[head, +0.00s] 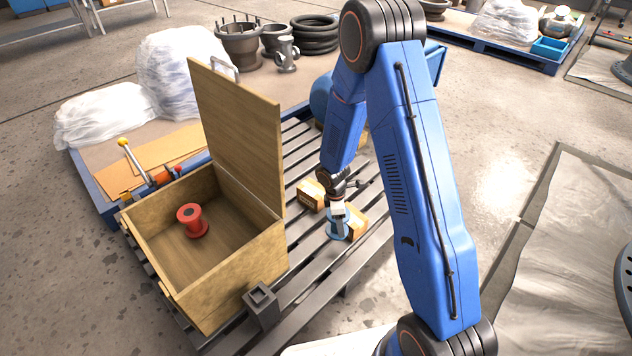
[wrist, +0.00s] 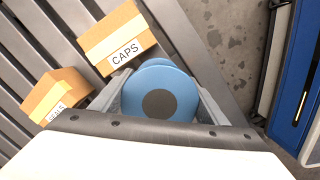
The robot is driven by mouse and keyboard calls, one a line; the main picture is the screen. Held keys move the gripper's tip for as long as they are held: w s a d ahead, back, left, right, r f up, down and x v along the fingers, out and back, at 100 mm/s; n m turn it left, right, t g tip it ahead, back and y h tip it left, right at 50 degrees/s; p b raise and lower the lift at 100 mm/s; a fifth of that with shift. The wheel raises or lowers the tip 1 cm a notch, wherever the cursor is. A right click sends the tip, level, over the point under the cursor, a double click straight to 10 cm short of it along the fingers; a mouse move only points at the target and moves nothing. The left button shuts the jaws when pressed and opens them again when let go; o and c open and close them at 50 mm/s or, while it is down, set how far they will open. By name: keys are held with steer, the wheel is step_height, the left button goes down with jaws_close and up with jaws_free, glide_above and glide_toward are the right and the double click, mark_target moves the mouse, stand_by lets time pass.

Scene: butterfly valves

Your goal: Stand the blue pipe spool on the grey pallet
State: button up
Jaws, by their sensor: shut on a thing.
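The blue pipe spool (head: 337,231) is in my gripper (head: 338,212), near the right side of the grey slatted pallet (head: 300,141). It looks upright, with its lower flange at or just above the slats; I cannot tell whether it touches them. In the wrist view the spool (wrist: 154,80) shows its round blue flange with a dark centre, between the two fingers. My gripper is shut on it. The jaws hide part of the spool's body.
A carton marked CAPS (wrist: 117,38) stands close beside the spool, with another carton (wrist: 54,97) to its left. An open wooden box (head: 230,270) with a red spool (head: 190,222) inside stands on the pallet's left. A dark square tube (head: 262,303) stands in front.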

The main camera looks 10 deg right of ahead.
steer(key=shift+w+f, duration=0.1)
steer(key=shift+f, duration=4.8)
steer(key=shift+f, duration=0.15)
steer(key=o, duration=1.2)
